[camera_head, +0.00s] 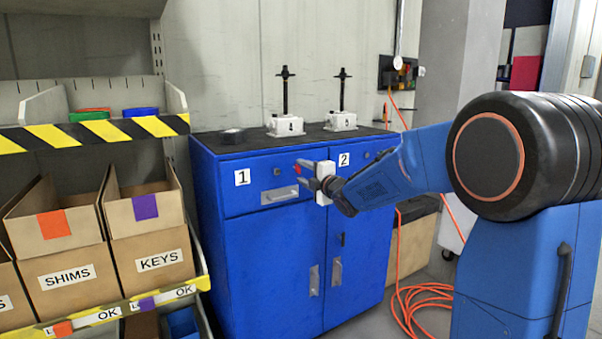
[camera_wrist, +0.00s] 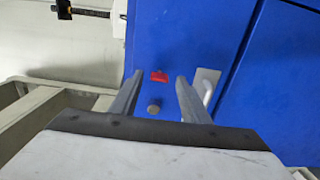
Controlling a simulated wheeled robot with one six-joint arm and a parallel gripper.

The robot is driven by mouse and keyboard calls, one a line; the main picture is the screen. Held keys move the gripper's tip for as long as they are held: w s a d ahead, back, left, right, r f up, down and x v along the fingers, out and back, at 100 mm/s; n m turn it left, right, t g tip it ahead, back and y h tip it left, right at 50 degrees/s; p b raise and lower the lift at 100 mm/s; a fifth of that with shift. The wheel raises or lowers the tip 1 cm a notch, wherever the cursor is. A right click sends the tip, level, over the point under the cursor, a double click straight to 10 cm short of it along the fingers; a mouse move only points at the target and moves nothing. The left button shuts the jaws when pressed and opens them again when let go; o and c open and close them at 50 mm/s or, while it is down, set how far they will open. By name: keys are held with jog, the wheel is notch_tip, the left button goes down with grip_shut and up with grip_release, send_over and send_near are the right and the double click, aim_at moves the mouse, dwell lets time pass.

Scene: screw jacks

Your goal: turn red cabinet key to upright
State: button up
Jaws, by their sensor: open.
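The red key (camera_head: 297,168) is a small red spot at the front of the blue cabinet (camera_head: 262,255), by the drawer marked 1. In the wrist view the red key (camera_wrist: 158,76) shows as a small bar lying across the picture. My gripper (camera_head: 300,170) is open in front of the drawer. In the wrist view my gripper (camera_wrist: 159,78) has one finger on each side of the key, with gaps to both. I cannot tell how far the fingertips are from the cabinet face. The keyhole is not visible.
A round grey knob (camera_wrist: 153,107) sits beside the key. A drawer handle (camera_wrist: 207,84) is close to the right finger. Two screw jacks (camera_head: 285,125) (camera_head: 341,120) stand on the cabinet top. A shelf with cardboard boxes (camera_head: 148,225) stands at the left. An orange cable (camera_head: 415,298) lies on the floor.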

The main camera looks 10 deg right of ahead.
jog(key=v, duration=1.6)
jog(key=s+d+f+m+g+h, duration=0.3)
jog(key=s+f+m+h, duration=0.1)
jog(key=s+m, duration=0.35)
jog(key=s+d+f+m+g+h, duration=0.2)
jog(key=s+d+f+m+h, duration=0.15)
jog(key=s+m, duration=0.4)
jog(key=s+a+f+m+g, duration=0.1)
jog(key=s+f+m+g, duration=0.1)
jog(key=s, duration=0.6)
jog(key=s+a+f+m+g+y, duration=0.1)
jog(key=s+a+f+m+g, duration=0.1)
jog(key=s+f, duration=0.3)
jog(key=s+a+f+m+g+y, duration=0.1)
jog(key=s+a+f+m+g, duration=0.1)
jog(key=s, duration=0.9)
jog(key=shift+s+f+m+g, duration=0.2)
jog(key=shift+f+m+g, duration=0.2)
jog(key=shift+f+g, duration=0.35)
jog(key=shift+a, duration=0.1)
